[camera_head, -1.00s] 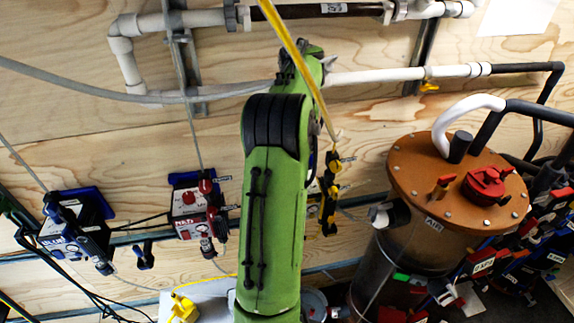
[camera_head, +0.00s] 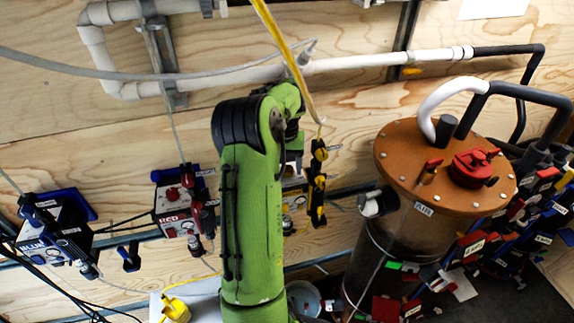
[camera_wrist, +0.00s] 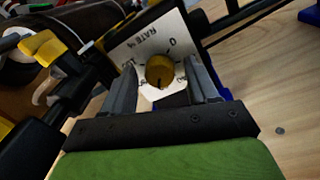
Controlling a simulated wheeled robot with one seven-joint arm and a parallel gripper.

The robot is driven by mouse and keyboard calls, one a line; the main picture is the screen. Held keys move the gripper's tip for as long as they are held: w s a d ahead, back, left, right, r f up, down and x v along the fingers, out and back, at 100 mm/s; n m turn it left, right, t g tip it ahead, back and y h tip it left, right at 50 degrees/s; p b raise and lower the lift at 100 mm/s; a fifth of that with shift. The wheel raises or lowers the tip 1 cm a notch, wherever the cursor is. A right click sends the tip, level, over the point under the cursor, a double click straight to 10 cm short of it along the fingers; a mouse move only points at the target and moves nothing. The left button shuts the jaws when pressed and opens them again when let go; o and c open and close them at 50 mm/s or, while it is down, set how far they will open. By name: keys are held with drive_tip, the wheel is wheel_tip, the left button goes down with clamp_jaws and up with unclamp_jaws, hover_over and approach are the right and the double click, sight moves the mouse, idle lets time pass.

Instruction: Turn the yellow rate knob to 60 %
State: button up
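The yellow rate knob (camera_wrist: 160,71) is on a white dial plate (camera_wrist: 152,45) marked "RATE" with a 0, in the wrist view. My gripper (camera_wrist: 162,72) is open, with one grey finger on each side of the knob. I cannot tell whether either finger touches it. A dark line shows at the knob's lower edge; its exact setting is too small to read. In the head view a bit of the white-faced box with the yellow fittings (camera_head: 296,200) shows beside my green arm. My arm hides my gripper and the knob there.
Yellow-and-black fittings (camera_head: 317,185) hang right of my arm. The red box (camera_head: 178,208) and blue box (camera_head: 55,226) are left of it. A large cylinder with an orange lid (camera_head: 440,150) stands to the right. A yellow hose (camera_head: 285,50) hangs in front of the wall.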

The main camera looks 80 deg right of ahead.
sight(285, 169)
drive_tip(key=c, duration=0.9)
drive_tip(key=shift+n, duration=0.9)
drive_tip(key=shift+c, duration=0.3)
drive_tip(key=o, duration=1)
drive_tip(key=shift+o, duration=0.2)
wheel_tip(285, 169, up, 12)
drive_tip(key=p, duration=0.2)
drive_tip(key=shift+w, duration=0.25)
